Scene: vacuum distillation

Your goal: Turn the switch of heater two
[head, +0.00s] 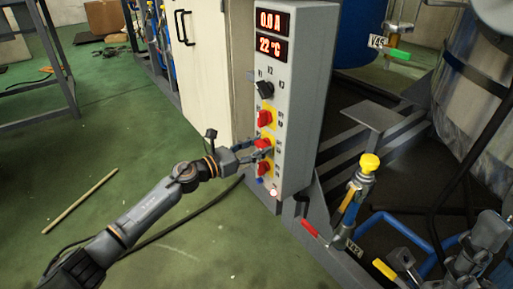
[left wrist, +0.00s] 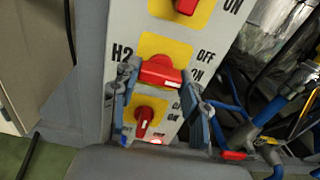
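Heater two's switch is a red handle (left wrist: 160,73) on a yellow plate, marked H2, in the left wrist view. In the head view it is the middle red switch (head: 263,143) on the grey control panel (head: 300,95). My left gripper (left wrist: 160,92) is open, with one finger on each side of the red handle. I cannot tell whether the fingers touch it. The OFF and ON marks are right of the handle; its setting is unclear. In the head view my left gripper (head: 252,152) partly covers the plate. My right gripper (head: 485,243) shows at the lower right, its fingers unclear.
Another red switch (head: 264,117) is above and a third (head: 262,169) close below. A black knob (head: 265,90) is higher up. The displays (head: 271,34) read 0.0 A and 22 °C. A yellow-capped valve (head: 369,163) and blue pipes are right of the panel. Green floor lies left.

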